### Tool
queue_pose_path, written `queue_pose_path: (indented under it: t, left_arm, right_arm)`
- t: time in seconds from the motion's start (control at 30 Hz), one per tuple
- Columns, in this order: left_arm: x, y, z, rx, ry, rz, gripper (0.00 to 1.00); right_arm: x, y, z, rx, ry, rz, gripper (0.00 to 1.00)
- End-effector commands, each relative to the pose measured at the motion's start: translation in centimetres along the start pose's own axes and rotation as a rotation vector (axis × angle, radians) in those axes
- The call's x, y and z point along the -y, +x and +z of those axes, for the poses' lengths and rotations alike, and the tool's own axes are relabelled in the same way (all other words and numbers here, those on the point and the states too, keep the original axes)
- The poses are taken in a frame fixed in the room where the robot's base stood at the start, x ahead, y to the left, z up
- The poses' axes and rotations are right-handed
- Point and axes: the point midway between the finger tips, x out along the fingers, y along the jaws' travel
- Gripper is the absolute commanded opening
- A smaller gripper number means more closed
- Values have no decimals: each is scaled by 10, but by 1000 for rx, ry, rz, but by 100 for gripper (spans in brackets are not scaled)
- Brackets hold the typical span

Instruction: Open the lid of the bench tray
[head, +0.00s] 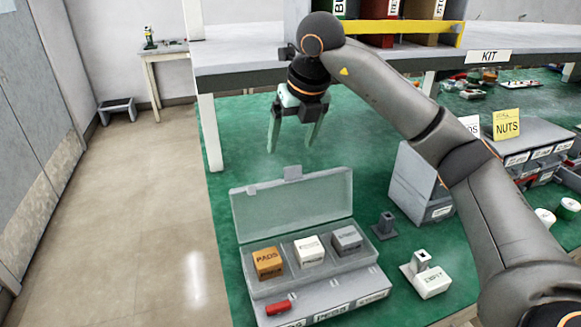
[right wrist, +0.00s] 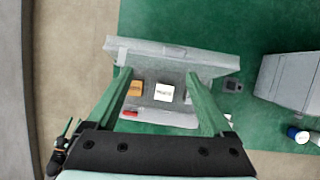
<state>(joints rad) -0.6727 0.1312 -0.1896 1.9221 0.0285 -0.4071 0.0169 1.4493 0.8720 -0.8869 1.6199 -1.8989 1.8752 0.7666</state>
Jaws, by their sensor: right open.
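The bench tray (head: 318,298) stands on the green bench mat with its clear lid (head: 293,208) raised and tilted back at the far side. Inside are an orange block (head: 267,263), a white block (head: 309,251) and a grey block (head: 347,240). A red piece (head: 278,307) lies in the front part. My right gripper (head: 295,143) hangs open and empty above and behind the lid, apart from it. In the right wrist view the tray (right wrist: 180,120) shows between the open fingers, with the lid (right wrist: 185,55) beyond. My left gripper is not in view.
A grey holder (head: 384,226) and a white holder (head: 430,280) stand right of the tray. A grey bin (head: 420,190) is behind them. A shelf (head: 250,62) runs along the back. The mat left of the lid is bare.

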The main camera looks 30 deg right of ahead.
Motion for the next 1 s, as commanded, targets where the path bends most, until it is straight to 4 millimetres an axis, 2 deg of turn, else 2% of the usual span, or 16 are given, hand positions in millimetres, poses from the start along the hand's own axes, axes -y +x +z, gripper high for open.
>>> queue_pose_path:
  t: [0.03, 0.1, 0.23, 0.7, 0.83, 1.0]
  left_arm:
    - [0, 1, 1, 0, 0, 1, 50]
    - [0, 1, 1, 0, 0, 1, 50]
    - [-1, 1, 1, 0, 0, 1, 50]
    - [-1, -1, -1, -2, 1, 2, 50]
    - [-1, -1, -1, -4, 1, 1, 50]
    - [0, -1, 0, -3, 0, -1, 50]
  right_arm:
    - [11, -6, 3, 14, 22, -35, 85]
    - [18, -10, 5, 21, 39, -61, 85]
    - [21, -2, 5, 21, 46, -72, 85]
    - [26, 87, 6, 19, 42, -68, 85]
    - [27, 102, 7, 20, 43, -67, 85]
    - [28, 112, 7, 21, 43, -67, 85]
